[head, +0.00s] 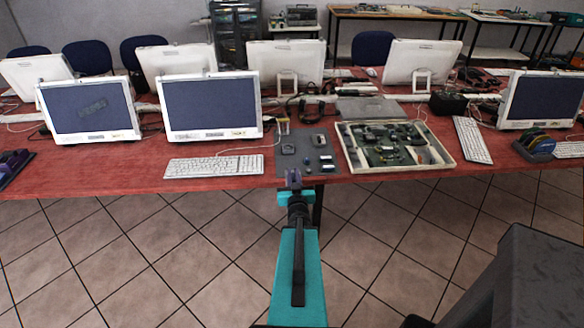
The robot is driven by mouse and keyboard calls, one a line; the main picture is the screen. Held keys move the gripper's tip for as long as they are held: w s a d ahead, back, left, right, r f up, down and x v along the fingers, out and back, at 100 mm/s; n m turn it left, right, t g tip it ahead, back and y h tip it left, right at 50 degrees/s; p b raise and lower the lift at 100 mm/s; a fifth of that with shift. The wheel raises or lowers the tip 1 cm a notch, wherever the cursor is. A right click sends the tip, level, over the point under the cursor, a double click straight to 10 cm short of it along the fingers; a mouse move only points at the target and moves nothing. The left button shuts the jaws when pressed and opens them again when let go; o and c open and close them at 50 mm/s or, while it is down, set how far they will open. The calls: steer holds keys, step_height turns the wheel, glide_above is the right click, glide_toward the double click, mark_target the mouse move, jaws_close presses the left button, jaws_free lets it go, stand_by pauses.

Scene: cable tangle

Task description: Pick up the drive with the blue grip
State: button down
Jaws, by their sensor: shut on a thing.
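My gripper (293,178) is at the front edge of the red table, in front of a dark grey mat (302,133). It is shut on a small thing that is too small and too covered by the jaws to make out. Several small items lie on the mat beyond and to the right of the gripper. One is a grey piece (288,149); another, pale with a bluish part (326,158), lies near the mat's right front. I cannot tell from this view which item is the drive with the blue grip.
A shallow pale-rimmed tray (447,162) with circuit boards stands right of the mat. A white keyboard (214,166) lies to the left, below a monitor (210,105). A cable runs from the keyboard toward the mat. Another keyboard (471,139) stands beyond the tray's right.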

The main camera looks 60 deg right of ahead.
steer(key=shift+p+v, duration=1.45)
steer(key=shift+p, duration=0.6)
steer(key=shift+s, duration=0.1)
steer(key=shift+r, duration=0.1)
